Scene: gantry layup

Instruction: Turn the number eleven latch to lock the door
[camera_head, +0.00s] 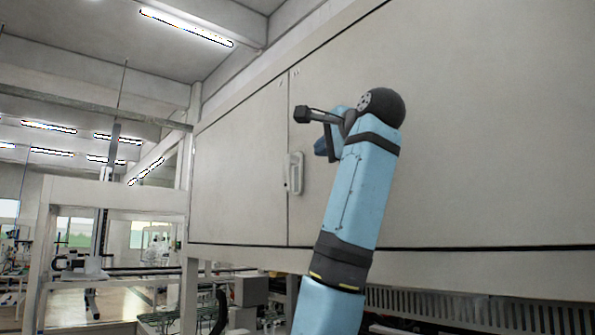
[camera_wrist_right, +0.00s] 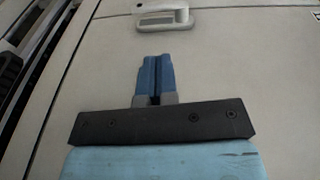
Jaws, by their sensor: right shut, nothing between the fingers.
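A pale latch (camera_head: 295,174) with a vertical handle sits beside the seam of a large beige door panel (camera_head: 470,140). The latch (camera_wrist_right: 163,18) also shows at the top of the right wrist view, with a loop-shaped handle. I cannot read a number on it. My right gripper (camera_head: 322,149) is above and to the right of the latch in the head view, partly hidden by its own wrist. Its blue fingers (camera_wrist_right: 156,62) are together and empty in the wrist view, apart from the latch. My left gripper is not in view.
A second beige panel (camera_head: 240,165) lies left of the seam. Small marks (camera_head: 296,72) show near the seam's top, too small to read. A pale frame (camera_head: 115,193) stands at the left. A dark ribbed strip (camera_head: 480,306) runs below the doors.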

